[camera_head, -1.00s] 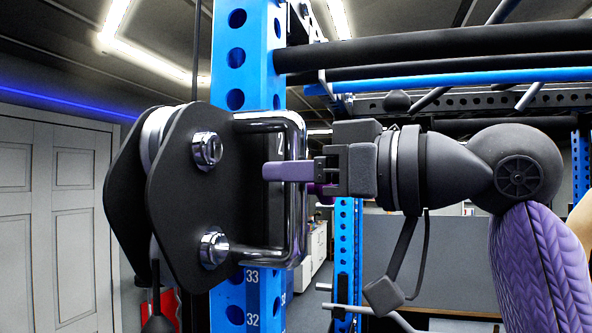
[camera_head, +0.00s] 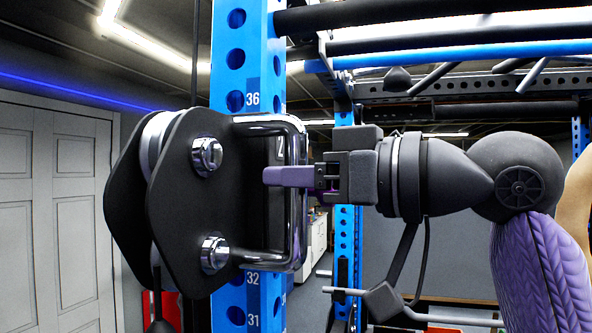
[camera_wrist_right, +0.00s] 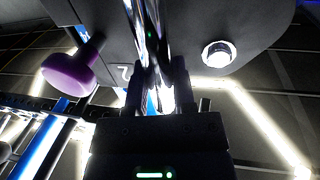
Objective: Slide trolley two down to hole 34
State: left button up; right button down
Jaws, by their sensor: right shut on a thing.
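The trolley (camera_head: 180,215) has black side plates with silver bolts and rides on the blue numbered upright (camera_head: 238,60). The label 36 shows just above it and 32 and 31 just below; the holes between are hidden behind it. A chrome handle (camera_head: 298,215) sticks out on its right side. My right gripper (camera_head: 290,176) is shut on the handle's upright bar. In the right wrist view the fingers (camera_wrist_right: 157,88) close on the chrome bar, beside a white "2" on the plate. A purple knob (camera_wrist_right: 75,72) stands left of the fingers, apart from them. My left gripper is not in view.
Black and blue horizontal bars (camera_head: 450,55) of the rack run above my right arm. A second blue upright (camera_head: 347,230) stands behind. A cable (camera_head: 195,70) runs up from the trolley. A grey-white door (camera_head: 55,210) is at the left.

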jog(key=shift+c, duration=2.2)
grip_release()
jog(key=shift+r, duration=0.1)
jog(key=b+v, duration=0.3)
jog(key=v, duration=0.7)
jog(key=shift+b, duration=0.35)
